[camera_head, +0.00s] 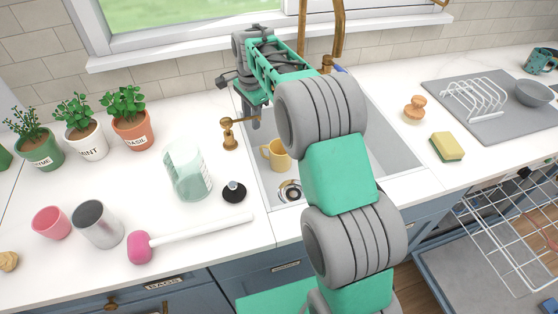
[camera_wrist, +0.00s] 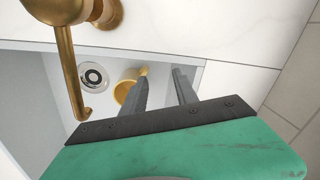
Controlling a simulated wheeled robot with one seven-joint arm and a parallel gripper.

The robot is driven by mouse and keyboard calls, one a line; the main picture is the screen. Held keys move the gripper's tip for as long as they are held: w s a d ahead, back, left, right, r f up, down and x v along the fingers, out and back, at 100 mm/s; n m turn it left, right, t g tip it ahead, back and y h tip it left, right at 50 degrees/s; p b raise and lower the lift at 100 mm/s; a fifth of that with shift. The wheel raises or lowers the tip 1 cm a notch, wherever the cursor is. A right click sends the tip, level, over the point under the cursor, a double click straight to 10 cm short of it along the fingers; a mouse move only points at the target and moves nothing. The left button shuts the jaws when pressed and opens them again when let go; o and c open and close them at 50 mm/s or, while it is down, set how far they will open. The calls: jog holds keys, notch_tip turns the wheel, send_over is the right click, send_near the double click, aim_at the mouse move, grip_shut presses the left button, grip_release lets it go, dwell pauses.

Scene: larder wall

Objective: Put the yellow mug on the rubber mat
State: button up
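The yellow mug (camera_head: 276,154) stands in the sink basin (camera_head: 258,178), beside the drain. In the wrist view the mug (camera_wrist: 128,84) is partly hidden behind one finger. The grey rubber mat (camera_head: 500,128) lies on the counter to the right of the sink, with a white dish rack and a grey bowl on it. My gripper (camera_wrist: 162,86) is open, with nothing visible between its fingers. In the head view it is above the sink's back left, behind the mug and apart from it.
A brass tap (camera_head: 229,135) stands at the sink's left edge, close to my gripper; a taller tap rises behind. A sponge (camera_head: 447,146) and wooden brush (camera_head: 414,107) lie between sink and mat. The dish rack (camera_head: 474,97) and bowl (camera_head: 534,93) leave the mat's front bare.

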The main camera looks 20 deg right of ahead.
aim_at(261, 150)
jog(key=f+m, duration=0.1)
jog(key=f, duration=0.1)
jog(key=d+f+m+g, duration=0.1)
jog(key=f, duration=0.1)
jog(key=s+d+f+m+g, duration=0.1)
jog(key=f, duration=0.2)
jog(key=shift+m, duration=0.3)
jog(key=f, duration=0.7)
jog(key=shift+s+f+p, duration=0.15)
jog(key=shift+s+p, duration=0.15)
jog(key=shift+p, duration=0.05)
jog(key=shift+c, duration=0.4)
grip_shut()
